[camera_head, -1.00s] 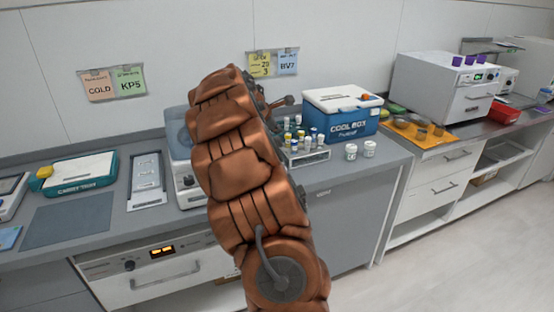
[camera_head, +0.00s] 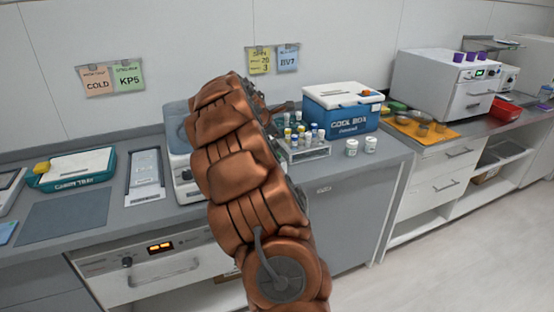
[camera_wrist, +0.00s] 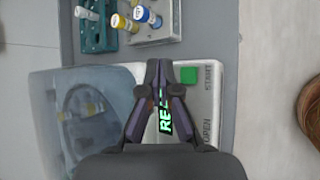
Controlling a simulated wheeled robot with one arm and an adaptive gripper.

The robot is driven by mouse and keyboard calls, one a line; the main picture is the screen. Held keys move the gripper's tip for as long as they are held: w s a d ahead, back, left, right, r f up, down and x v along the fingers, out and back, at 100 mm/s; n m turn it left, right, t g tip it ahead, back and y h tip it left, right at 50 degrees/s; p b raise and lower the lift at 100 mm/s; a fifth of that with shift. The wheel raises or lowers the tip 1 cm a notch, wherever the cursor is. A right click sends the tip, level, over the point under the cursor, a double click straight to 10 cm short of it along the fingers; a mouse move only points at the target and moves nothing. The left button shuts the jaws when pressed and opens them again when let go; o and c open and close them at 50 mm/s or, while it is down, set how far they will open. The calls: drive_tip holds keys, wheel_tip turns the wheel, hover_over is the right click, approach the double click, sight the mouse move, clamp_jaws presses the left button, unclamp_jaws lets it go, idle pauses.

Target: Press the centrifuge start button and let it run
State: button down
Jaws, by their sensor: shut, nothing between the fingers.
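The centrifuge (camera_head: 180,178) stands on the grey counter, largely hidden behind my arm in the head view. In the wrist view its clear lid (camera_wrist: 75,115) is on the left, with capped tubes visible through it. Its pale front panel (camera_wrist: 208,100) carries a green square button (camera_wrist: 188,75) next to the word START, and an OPEN label lower down. A dark display with green letters, partly covered by my fingers, seems to read READY. My gripper (camera_wrist: 158,64) is shut and empty, its tips over the panel just left of the green button. I cannot tell their height above it.
A tube rack (camera_head: 305,152) with several capped tubes stands right of the centrifuge, near two white jars and the blue-and-white cool box (camera_head: 341,110). A grey tray (camera_head: 146,176) and a teal-edged tray (camera_head: 75,169) lie to the left.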

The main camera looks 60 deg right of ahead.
wheel_tip(320, 180, down, 4)
drive_tip(key=shift+b, duration=0.7)
drive_tip(key=shift+f, duration=0.35)
idle(0.7)
drive_tip(key=shift+f, duration=0.45)
